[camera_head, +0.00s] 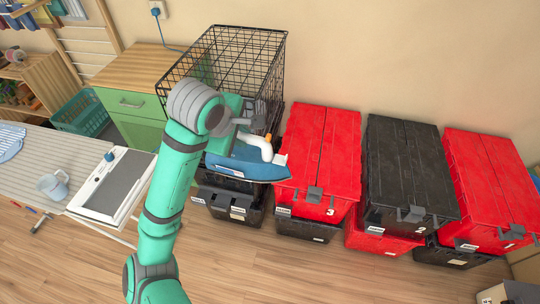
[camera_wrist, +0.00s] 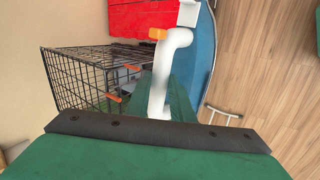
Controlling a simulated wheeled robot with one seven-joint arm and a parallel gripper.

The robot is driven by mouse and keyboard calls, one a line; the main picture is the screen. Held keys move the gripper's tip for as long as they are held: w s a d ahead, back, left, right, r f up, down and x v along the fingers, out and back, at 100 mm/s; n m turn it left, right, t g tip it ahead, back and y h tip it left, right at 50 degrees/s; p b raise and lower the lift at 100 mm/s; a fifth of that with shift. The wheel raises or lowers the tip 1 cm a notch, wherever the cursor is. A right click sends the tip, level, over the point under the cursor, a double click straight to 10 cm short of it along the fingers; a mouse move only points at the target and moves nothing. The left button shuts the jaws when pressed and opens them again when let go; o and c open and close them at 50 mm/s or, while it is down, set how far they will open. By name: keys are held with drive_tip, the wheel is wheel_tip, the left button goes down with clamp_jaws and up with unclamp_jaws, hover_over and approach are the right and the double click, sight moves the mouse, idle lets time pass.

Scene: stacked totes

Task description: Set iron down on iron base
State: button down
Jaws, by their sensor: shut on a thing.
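The iron (camera_head: 245,166) has a blue body and a white handle. It hangs in the air in front of the wire cage and the totes. My gripper (camera_head: 246,128) is shut on its white handle; the arm hides part of the grip. In the wrist view the iron's white handle (camera_wrist: 172,62) runs up from the gripper, with the blue body (camera_wrist: 203,55) beside it. The iron base (camera_head: 116,183) appears to be the white-framed grey pad at the right end of the ironing board, lower left of the iron and well apart from it. The pad looks empty.
A jug (camera_head: 53,185) and a folded striped cloth (camera_head: 10,140) are on the ironing board (camera_head: 30,165). Behind stand a green cabinet (camera_head: 135,103) and a wire cage (camera_head: 245,50). Red totes (camera_head: 318,150) and black totes (camera_head: 405,165) line the wall. The floor in front is clear.

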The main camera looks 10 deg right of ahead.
drive_tip(key=w+a+f+n+y, duration=0.1)
drive_tip(key=w+a+n+y, duration=0.35)
drive_tip(key=a, duration=0.65)
drive_tip(key=w+a+n+y, duration=0.1)
drive_tip(key=w+a+n, duration=0.5)
drive_tip(key=a, duration=0.4)
drive_tip(key=s+a+f+n+g+y, duration=0.1)
drive_tip(key=a+f+n, duration=0.15)
drive_tip(key=a, duration=0.55)
drive_tip(key=a+f+n+g+y, duration=0.1)
drive_tip(key=a+n+y, duration=0.15)
drive_tip(key=a, duration=0.55)
drive_tip(key=s+a+f+n+g+y, duration=0.15)
drive_tip(key=a+n, duration=0.25)
drive_tip(key=a, duration=0.4)
drive_tip(key=shift+m+h, duration=0.25)
drive_tip(key=shift+h, duration=0.2)
drive_tip(key=shift+w+f, duration=0.2)
drive_tip(key=shift+f, duration=1.1)
drive_tip(key=shift+w+f, duration=0.15)
drive_tip(key=shift+f, duration=1.1)
drive_tip(key=shift+d, duration=0.15)
